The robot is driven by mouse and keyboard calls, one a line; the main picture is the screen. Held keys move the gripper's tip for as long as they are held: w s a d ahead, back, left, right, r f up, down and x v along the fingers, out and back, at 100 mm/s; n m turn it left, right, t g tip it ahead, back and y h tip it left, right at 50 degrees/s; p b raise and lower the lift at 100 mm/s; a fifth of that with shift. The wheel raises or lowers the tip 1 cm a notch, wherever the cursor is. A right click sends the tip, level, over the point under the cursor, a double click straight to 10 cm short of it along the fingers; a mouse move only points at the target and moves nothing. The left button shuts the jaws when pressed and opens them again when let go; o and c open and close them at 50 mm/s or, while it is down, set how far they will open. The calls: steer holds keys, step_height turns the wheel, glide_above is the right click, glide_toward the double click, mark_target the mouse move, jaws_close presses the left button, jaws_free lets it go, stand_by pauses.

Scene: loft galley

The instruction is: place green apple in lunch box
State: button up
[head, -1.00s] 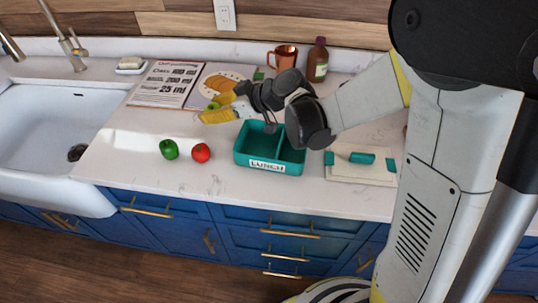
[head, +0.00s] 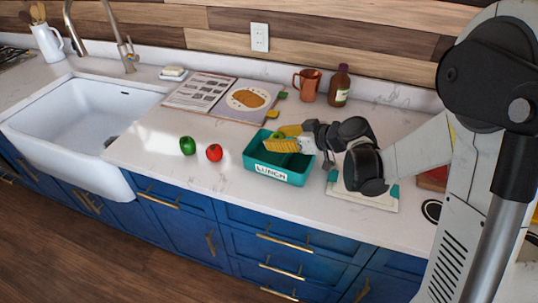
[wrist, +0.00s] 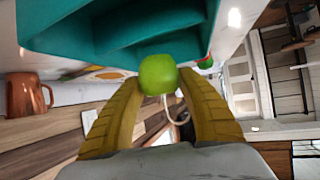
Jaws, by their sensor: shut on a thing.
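The green apple (wrist: 158,74) is held between the two yellow fingers of my gripper (wrist: 159,82) in the wrist view. In the head view my gripper (head: 272,141) is shut on the apple (head: 277,135), over the back part of the teal lunch box (head: 282,180). The lunch box is open, has a "LUNCH" label on its front, and also fills the top of the wrist view (wrist: 110,35). My fingers hide part of its inside, so I cannot tell which compartment the apple is over.
A green pepper-like item (head: 188,145) and a red tomato-like item (head: 214,152) lie left of the box. The lunch box lid (head: 345,198) lies to its right, partly behind my arm. An open book (head: 225,98), copper mug (head: 307,84) and brown bottle (head: 339,86) stand behind.

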mark_target(269, 158)
steer(key=x, duration=0.3)
steer(key=shift+s+a+f+b, duration=0.2)
steer(key=shift+a+b, duration=0.05)
steer(key=shift+b, duration=0.05)
steer(key=shift+f+b, duration=0.85)
steer(key=shift+f, duration=1.05)
steer(key=shift+f, duration=0.2)
steer(key=o, duration=0.9)
